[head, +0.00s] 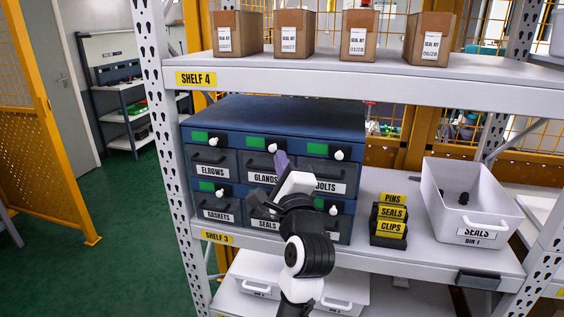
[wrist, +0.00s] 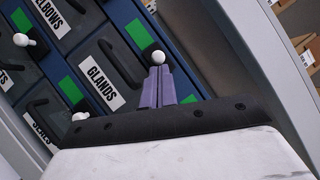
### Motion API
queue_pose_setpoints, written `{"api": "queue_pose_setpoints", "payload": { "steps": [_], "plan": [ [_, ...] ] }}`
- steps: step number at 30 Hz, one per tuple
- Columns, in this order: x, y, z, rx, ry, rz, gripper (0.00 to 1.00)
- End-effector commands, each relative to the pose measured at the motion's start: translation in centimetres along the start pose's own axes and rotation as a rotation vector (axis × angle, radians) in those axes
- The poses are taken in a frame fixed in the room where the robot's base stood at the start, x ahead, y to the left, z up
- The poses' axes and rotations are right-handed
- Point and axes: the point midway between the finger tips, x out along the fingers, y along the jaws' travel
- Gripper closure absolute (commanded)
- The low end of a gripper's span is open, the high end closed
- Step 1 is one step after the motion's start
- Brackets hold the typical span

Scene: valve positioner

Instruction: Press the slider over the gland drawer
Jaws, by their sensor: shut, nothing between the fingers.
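The blue drawer cabinet (head: 290,112) stands on the shelf marked SHELF 3. The gland drawer (head: 262,165) is shut and labelled GLANDS; its label also shows in the wrist view (wrist: 101,88). Its slider, a white round knob (head: 274,147), sits above it at the right end of a green strip (head: 252,143). In the wrist view the slider (wrist: 158,57) is right at the purple fingertips. My gripper (head: 281,156) is shut and empty, its fingers together (wrist: 157,72). Whether the fingertips touch the knob I cannot tell. My gripper and arm partly hide the bolts and seals drawers.
Similar knobs sit over the elbows (head: 214,142) and bolts (head: 339,155) drawers. A stack of yellow labels (head: 391,212) and a white seals bin (head: 478,213) stand to the right. The upper shelf (head: 380,85) with several cardboard boxes is close above the cabinet.

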Motion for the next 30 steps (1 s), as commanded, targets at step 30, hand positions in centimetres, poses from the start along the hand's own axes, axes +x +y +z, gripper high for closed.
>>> {"api": "queue_pose_setpoints", "payload": {
  "steps": [30],
  "plan": [
    [2.5,2.7,3.8,0.001,0.001,0.0,1.0]
  ]
}}
